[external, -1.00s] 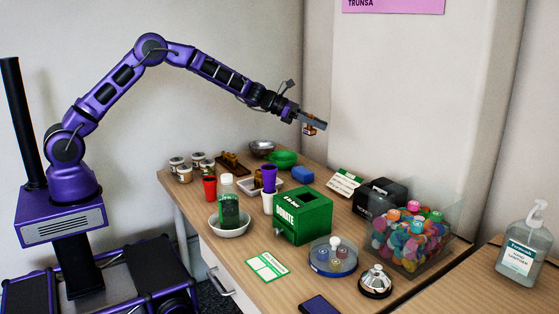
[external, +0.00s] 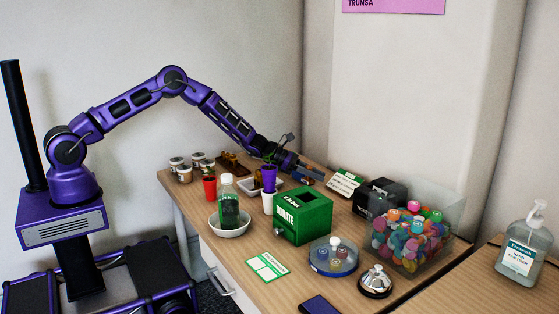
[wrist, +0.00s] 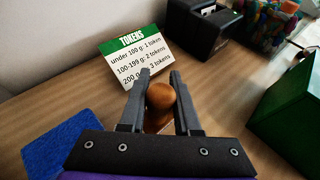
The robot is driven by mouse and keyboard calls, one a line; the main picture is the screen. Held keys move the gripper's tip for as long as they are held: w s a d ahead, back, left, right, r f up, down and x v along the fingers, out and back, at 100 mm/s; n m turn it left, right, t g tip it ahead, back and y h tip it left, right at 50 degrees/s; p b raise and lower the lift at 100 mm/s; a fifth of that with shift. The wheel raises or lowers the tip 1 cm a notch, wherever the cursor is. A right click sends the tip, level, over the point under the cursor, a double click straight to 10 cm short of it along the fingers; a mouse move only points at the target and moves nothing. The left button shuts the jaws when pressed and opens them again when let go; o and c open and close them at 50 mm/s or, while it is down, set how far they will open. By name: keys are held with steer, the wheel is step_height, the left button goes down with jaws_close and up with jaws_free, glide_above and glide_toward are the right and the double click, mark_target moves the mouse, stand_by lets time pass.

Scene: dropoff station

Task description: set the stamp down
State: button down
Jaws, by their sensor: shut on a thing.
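The stamp (wrist: 158,108), with a rounded brown wooden handle, is between the two fingers of my gripper (wrist: 160,82) in the wrist view. My gripper is shut on it. In the external view my gripper (external: 314,172) is low over the back of the table, just behind the green donation box. The stamp's foot is hidden under the fingers, so I cannot tell whether it touches the table.
A token price sign (wrist: 135,57) stands just beyond the fingers. A black box (wrist: 205,30) stands behind. Bare wood shows between them.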

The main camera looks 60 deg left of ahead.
mark_target(314, 183)
steer(key=shift+f, duration=1.7)
steer(key=shift+f, duration=0.15)
steer(key=c, duration=0.6)
jaws_free()
